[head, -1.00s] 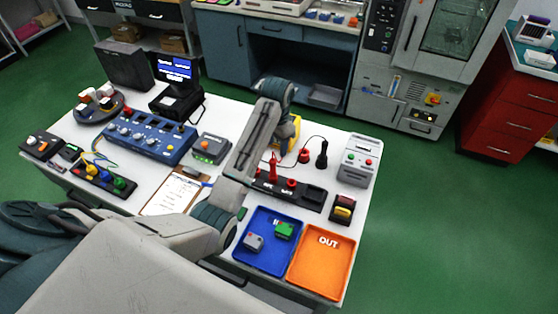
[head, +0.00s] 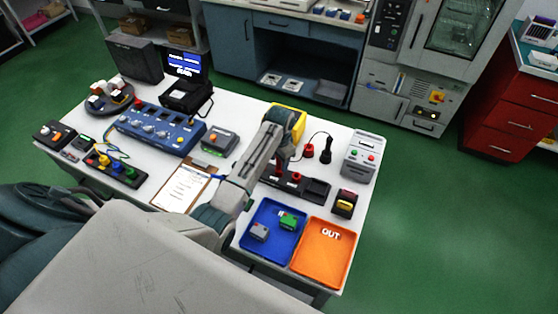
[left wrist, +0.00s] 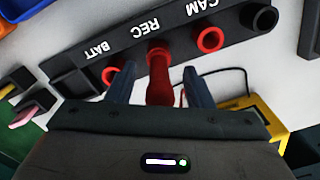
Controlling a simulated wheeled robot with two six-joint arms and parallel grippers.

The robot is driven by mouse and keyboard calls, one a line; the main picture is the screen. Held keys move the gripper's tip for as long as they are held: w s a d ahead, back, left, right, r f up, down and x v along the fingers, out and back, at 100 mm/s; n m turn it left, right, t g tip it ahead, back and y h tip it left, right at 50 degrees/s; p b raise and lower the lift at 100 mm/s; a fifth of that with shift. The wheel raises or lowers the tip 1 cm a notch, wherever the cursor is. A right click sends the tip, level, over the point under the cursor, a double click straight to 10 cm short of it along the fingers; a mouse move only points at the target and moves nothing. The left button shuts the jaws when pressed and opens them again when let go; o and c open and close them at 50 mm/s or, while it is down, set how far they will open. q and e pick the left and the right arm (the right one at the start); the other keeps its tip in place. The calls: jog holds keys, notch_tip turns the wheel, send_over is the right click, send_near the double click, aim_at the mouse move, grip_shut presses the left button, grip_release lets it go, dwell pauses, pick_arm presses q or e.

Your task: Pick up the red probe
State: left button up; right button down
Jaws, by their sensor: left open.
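The red probe (left wrist: 160,78) stands in the black strip (left wrist: 165,50), at the place marked REC, in the left wrist view. My left gripper (left wrist: 158,84) is open, with one finger on each side of the probe. Whether the fingers touch it is hard to tell. In the head view, my left gripper (head: 284,156) is over the strip (head: 312,189), and my wrist and forearm hide most of it and the probe.
A black probe (head: 326,151) with a cable stands behind the strip, near a grey box (head: 359,158). A blue tray (head: 262,250) and an orange tray (head: 322,262) lie in front. A yellow object (head: 290,111) is behind my wrist. A clipboard (head: 183,188) lies left.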

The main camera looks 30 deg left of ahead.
pick_arm(q)
grip_shut()
jog(key=shift+w+r, duration=0.1)
